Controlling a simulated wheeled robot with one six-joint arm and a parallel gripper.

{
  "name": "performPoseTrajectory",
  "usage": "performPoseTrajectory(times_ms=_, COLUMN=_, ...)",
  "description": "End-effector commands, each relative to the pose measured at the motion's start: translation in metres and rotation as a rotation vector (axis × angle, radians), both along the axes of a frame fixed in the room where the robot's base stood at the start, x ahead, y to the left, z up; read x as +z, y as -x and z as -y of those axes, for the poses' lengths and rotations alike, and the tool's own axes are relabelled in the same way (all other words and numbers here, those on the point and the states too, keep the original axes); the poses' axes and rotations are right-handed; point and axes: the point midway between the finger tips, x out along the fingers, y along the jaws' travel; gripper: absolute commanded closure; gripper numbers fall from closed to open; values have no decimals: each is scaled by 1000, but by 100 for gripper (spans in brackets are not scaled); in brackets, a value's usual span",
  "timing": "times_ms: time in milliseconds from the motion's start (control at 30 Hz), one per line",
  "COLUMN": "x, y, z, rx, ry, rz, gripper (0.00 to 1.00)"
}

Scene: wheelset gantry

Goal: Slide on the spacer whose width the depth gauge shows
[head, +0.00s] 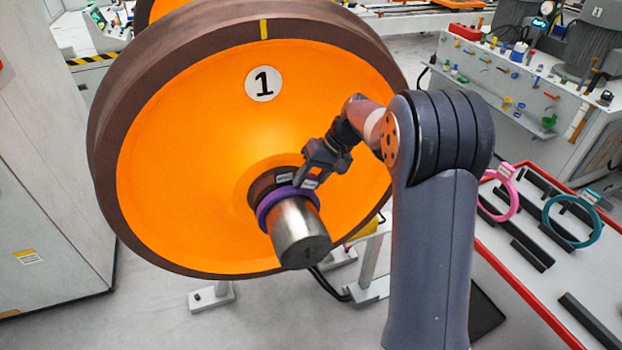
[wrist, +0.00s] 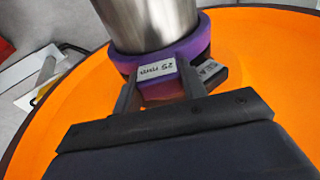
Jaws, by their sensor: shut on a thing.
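A purple spacer ring (head: 268,207) sits around the bare steel axle end (head: 299,235) of the orange wheel (head: 190,150) marked 1. My gripper (head: 313,178) is shut on the ring's labelled tab, at the ring's upper right. In the wrist view the fingers (wrist: 158,88) straddle the tab of the purple ring (wrist: 203,40), whose white label is printed in mm; I cannot read the number surely. A dark labelled collar (head: 262,184) lies behind the ring, by the wheel hub. The ring looks close to or against it; I cannot tell whether they touch.
A pink ring (head: 513,207) and a teal ring (head: 590,236) stand in black holders on a red-edged white table (head: 540,290) at right. A bench (head: 500,85) with small tools and a lit round dial (head: 541,22) is behind. A grey cabinet (head: 45,210) is at left.

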Motion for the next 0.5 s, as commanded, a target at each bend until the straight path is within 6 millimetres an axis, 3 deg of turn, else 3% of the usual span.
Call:
performPoseTrajectory(times_ms=233, x=1, y=-6, z=-2, rx=0, ry=0, rz=1, gripper=86)
performPoseTrajectory(times_ms=267, x=1, y=-6, z=-2, rx=0, ry=0, rz=2, gripper=59)
performPoseTrajectory(times_ms=500, x=1, y=-6, z=-2, rx=0, ry=0, rz=1, gripper=40)
